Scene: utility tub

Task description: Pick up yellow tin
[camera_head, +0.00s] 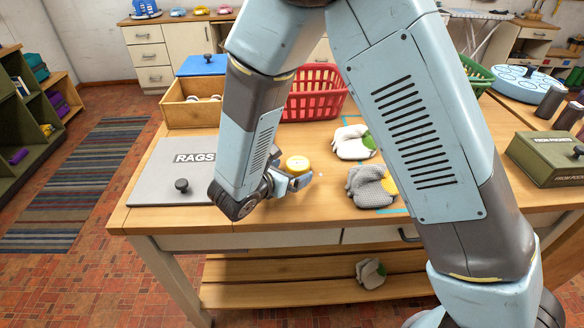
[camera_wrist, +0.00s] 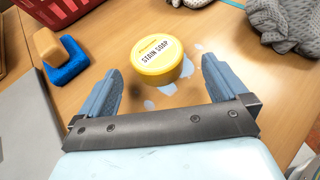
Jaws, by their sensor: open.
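The yellow tin (camera_wrist: 158,62) is a round tub with a white label reading "STAIN SOAP". It stands on the wooden table, and it also shows in the head view (camera_head: 298,165), partly behind my gripper. My gripper (camera_wrist: 160,88) is open, with its two blue fingers apart. In the wrist view the tin is just beyond the fingertips, roughly centred between them, and nothing is held. In the head view my gripper (camera_head: 297,181) is low over the table beside the tin. Whether a finger touches the tin cannot be told.
A grey RAGS lid (camera_head: 180,160) lies left. A red basket (camera_head: 314,92) and a wooden box (camera_head: 190,110) stand behind. Grey gloves (camera_head: 368,187) and white gloves (camera_head: 352,143) lie right. A blue brush with an orange handle (camera_wrist: 66,62) is left of the tin.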

